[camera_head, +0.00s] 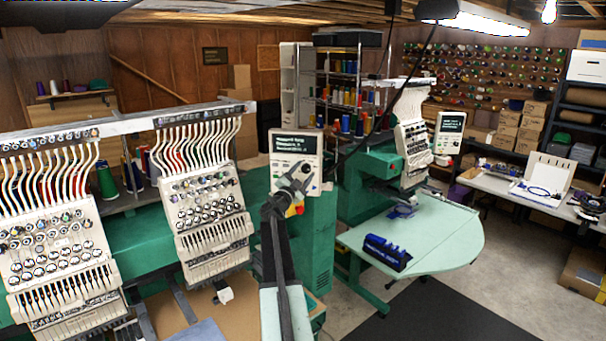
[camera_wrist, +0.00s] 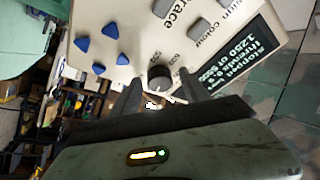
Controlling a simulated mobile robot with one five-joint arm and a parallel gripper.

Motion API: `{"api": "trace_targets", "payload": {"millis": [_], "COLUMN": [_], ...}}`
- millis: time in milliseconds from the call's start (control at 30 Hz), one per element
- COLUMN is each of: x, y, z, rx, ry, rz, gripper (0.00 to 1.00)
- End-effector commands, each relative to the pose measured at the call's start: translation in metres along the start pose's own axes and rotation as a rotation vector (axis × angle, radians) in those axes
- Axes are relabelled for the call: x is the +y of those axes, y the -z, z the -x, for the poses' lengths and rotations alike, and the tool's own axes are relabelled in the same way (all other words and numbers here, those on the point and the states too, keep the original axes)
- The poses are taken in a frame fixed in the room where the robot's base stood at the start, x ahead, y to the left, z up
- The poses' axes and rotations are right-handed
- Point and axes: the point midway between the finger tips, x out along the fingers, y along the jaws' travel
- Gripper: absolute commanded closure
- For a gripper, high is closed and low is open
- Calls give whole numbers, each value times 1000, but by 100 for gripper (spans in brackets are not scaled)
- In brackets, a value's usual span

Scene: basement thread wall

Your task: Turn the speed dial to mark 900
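The speed dial (camera_wrist: 160,77) is a small dark round knob near the edge of a pale control panel (camera_wrist: 120,22). Small printed marks sit around it but are too small and turned to read surely. My gripper (camera_wrist: 160,88) is open, one finger on either side of the dial; I cannot tell whether either touches it.
The panel carries blue triangular buttons (camera_wrist: 102,46), grey buttons (camera_wrist: 199,27) and a lit text screen (camera_wrist: 243,62). Embroidery heads with needles (camera_head: 205,205) stand to the left. A pale green table (camera_head: 440,235) with a blue rack (camera_head: 387,252) is at the right.

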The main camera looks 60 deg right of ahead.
Motion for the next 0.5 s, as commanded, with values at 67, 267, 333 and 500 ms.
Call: {"api": "trace_targets", "payload": {"millis": [67,267,333,500], "x": [0,0,1,2], "y": [0,0,0,0], "z": [0,0,2,21], "rx": [0,1,1,0], "ry": [0,-1,-1,0], "rz": [0,0,0,-1], "gripper": [43,43,43,43]}}
